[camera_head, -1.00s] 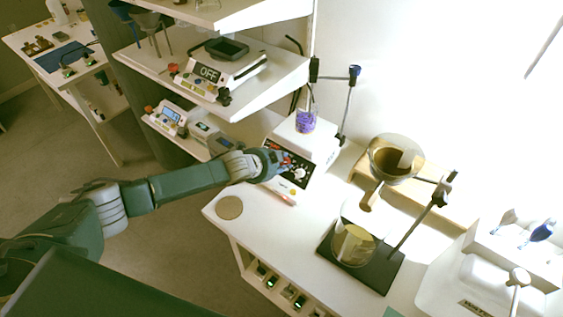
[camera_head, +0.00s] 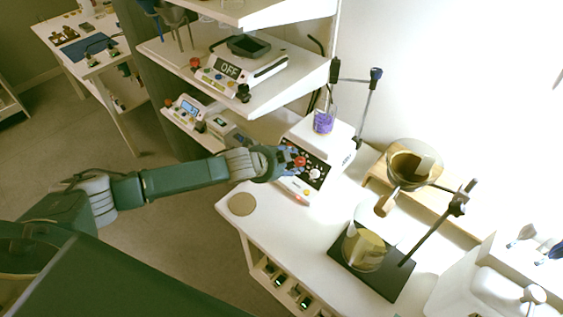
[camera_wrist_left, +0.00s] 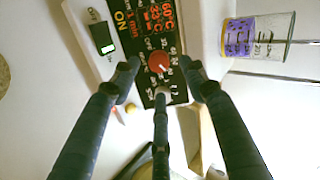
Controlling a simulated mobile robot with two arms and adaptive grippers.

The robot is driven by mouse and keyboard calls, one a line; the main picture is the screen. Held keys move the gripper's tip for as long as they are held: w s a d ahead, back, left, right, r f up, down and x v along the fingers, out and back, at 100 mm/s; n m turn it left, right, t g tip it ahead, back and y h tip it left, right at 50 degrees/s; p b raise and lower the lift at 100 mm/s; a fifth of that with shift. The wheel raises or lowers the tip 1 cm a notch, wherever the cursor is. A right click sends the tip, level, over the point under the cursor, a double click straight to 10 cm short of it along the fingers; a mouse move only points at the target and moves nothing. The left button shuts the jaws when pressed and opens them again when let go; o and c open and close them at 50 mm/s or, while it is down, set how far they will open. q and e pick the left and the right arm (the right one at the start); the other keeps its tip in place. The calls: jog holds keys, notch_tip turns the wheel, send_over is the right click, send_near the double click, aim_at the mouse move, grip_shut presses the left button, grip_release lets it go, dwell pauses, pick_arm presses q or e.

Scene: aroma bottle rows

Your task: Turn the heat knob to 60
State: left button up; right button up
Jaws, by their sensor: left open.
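The white hotplate stirrer (camera_head: 318,142) stands on the bench, its dark control panel facing my left gripper (camera_head: 290,160). In the left wrist view, the red heat knob (camera_wrist_left: 158,62) lies between the spread fingers of my left gripper (camera_wrist_left: 160,76). The gripper is open, with no clear contact on the knob visible. The panel's display (camera_wrist_left: 145,18) appears to read ON, 60°C, 33°C and 1 min. A pale second knob (camera_wrist_left: 163,92) is partly hidden by the lower finger. My right gripper is not in view.
A beaker with purple contents (camera_head: 324,121) stands on the stirrer. A round cork mat (camera_head: 242,204) lies at the bench's left edge. A ring stand and beaker (camera_head: 362,250) and a glass funnel (camera_head: 413,160) stand to the right.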

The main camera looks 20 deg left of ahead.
pick_arm(q)
jog(key=v, duration=0.7)
dwell(0.3)
